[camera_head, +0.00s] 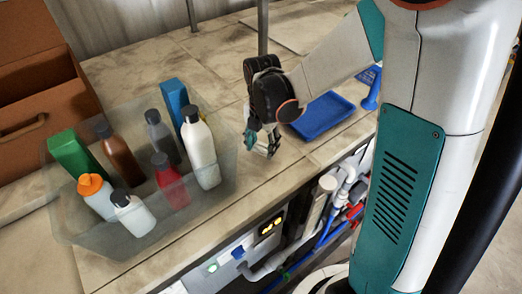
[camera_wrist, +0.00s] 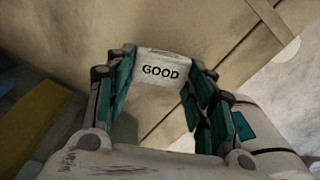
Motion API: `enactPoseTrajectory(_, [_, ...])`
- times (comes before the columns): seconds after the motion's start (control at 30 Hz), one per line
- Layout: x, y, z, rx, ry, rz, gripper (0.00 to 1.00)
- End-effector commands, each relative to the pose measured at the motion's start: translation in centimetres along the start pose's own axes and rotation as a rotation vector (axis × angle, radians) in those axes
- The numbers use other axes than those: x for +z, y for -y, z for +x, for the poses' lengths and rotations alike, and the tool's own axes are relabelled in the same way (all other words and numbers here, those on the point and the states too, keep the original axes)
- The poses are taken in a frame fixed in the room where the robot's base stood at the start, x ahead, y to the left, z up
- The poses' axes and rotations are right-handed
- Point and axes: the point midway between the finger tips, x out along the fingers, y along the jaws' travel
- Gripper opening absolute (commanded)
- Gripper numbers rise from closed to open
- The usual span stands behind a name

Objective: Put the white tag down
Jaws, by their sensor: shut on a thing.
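The white tag (camera_wrist: 160,70) reads "GOOD" in black letters and sits between the fingertips of my gripper (camera_wrist: 158,78) in the wrist view. My gripper is shut on it. In the head view my gripper (camera_head: 262,146) points down over the tiled counter (camera_head: 226,62), between the clear bin and the blue tray. A pale bit of the tag (camera_head: 268,148) shows at the fingertips there. I cannot tell whether the tag touches the counter.
A clear bin (camera_head: 96,241) with several bottles and boxes stands left of my gripper. A blue tray (camera_head: 322,117) lies to the right, with a blue object (camera_head: 371,92) beyond it. A brown box (camera_head: 36,80) stands far left. Pipes (camera_head: 327,225) run below the counter's front edge.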

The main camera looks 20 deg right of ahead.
Motion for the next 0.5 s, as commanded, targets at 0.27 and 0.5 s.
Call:
enactPoseTrajectory(0.27, [0.0,0.0,3.4,0.000,0.000,0.000,0.32])
enactPoseTrajectory(0.5, [0.0,0.0,3.5,0.000,0.000,0.000,0.32])
